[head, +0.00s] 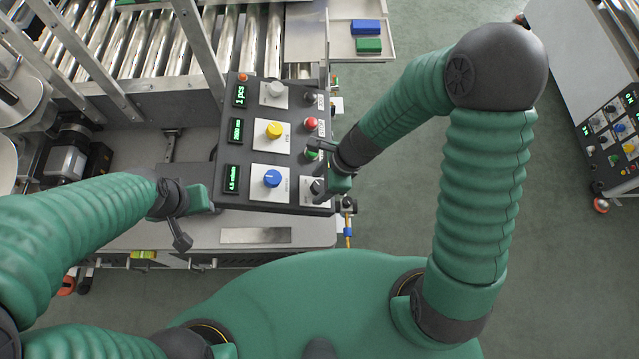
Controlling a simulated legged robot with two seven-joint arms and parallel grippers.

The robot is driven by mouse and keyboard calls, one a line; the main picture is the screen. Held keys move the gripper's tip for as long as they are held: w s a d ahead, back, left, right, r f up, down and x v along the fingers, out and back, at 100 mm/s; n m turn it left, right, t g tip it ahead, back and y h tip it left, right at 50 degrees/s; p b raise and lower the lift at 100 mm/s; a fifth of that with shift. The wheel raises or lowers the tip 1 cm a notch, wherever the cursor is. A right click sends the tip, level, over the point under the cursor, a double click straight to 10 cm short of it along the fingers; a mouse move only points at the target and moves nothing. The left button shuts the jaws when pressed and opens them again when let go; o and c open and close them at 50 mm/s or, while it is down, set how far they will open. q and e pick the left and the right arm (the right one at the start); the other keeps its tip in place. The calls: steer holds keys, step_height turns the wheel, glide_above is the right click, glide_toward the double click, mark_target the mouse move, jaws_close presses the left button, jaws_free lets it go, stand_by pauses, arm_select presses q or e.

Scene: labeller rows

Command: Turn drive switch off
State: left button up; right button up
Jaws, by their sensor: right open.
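The control panel (240,185) is a dark slanted box with three lit green displays on its left side. Its middle column has a white knob (275,89), a yellow knob (274,130) and a blue knob (272,178). Its right column has a black knob (309,97), a red button (310,123) and a green button (311,154), with a partly hidden dark control below. The labels are too small to tell which is the drive switch. My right gripper (319,166) is open over the panel's lower right edge, by the green button; contact is unclear. My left gripper (181,226) is at the panel's lower left; its jaw opening is unclear.
A roller conveyor (150,45) with metal rails lies behind the panel. A white tray (345,15) holds a blue block (366,26) and a green block (368,45). Another control panel (608,135) stands at the far right. Green floor is clear between.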

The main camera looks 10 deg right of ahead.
jaws_close()
stand_by(0.4)
steer(key=shift+n, duration=0.4)
steer(key=n+b, duration=0.1)
steer(key=n, duration=0.2)
steer(key=shift+n, duration=0.4)
steer(key=n, duration=0.9)
steer(key=shift+s+b, duration=0.1)
steer(key=shift+b, duration=0.2)
steer(key=n, duration=0.4)
steer(key=shift+d, duration=0.15)
steer(key=shift+n, duration=0.3)
